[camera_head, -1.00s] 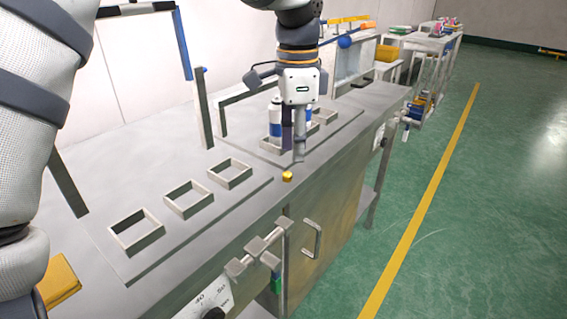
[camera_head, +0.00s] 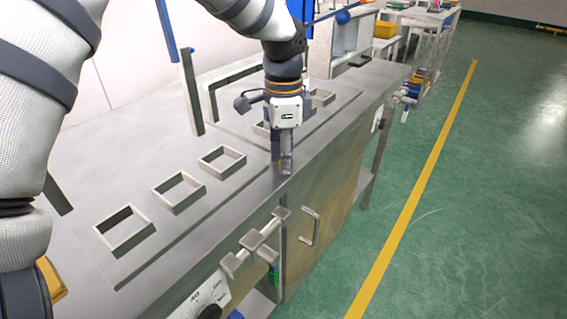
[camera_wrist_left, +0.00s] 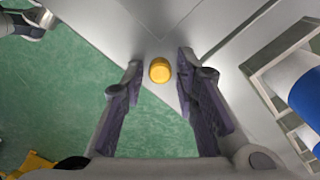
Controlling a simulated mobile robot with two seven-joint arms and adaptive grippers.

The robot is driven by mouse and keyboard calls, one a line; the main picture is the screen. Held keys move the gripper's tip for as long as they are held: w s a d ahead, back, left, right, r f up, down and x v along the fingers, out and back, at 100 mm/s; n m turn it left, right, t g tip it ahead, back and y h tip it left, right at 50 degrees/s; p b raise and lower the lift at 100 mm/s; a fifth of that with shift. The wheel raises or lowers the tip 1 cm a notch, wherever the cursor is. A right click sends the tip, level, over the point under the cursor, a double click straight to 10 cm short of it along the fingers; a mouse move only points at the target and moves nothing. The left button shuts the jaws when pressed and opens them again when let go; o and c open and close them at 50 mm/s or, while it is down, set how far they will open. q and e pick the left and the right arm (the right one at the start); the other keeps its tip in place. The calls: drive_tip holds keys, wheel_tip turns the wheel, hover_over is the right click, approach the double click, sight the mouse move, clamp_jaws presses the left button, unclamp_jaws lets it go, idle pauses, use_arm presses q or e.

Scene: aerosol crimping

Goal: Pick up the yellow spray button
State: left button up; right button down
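The yellow spray button (camera_wrist_left: 160,70) is a small round yellow piece, seen in the left wrist view on the grey bench surface near its edge. It lies between the two fingers of my left gripper (camera_wrist_left: 158,72), close to the fingertips. The fingers stand apart, with a gap on both sides of the button. In the head view my left gripper (camera_head: 281,165) points down with its tips low over the bench's front edge, and it hides the button.
The grey bench (camera_head: 190,235) carries several square open frames, such as one at the near left (camera_head: 112,243). A white and blue can (camera_wrist_left: 305,92) stands to the right in the wrist view. A clamp and handle (camera_head: 313,225) stick out from the front. Green floor (camera_head: 470,220) is clear.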

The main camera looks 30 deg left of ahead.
use_arm(q)
drive_tip(key=c, duration=0.5)
drive_tip(key=shift+o, duration=0.2)
drive_tip(key=shift+r, duration=0.1)
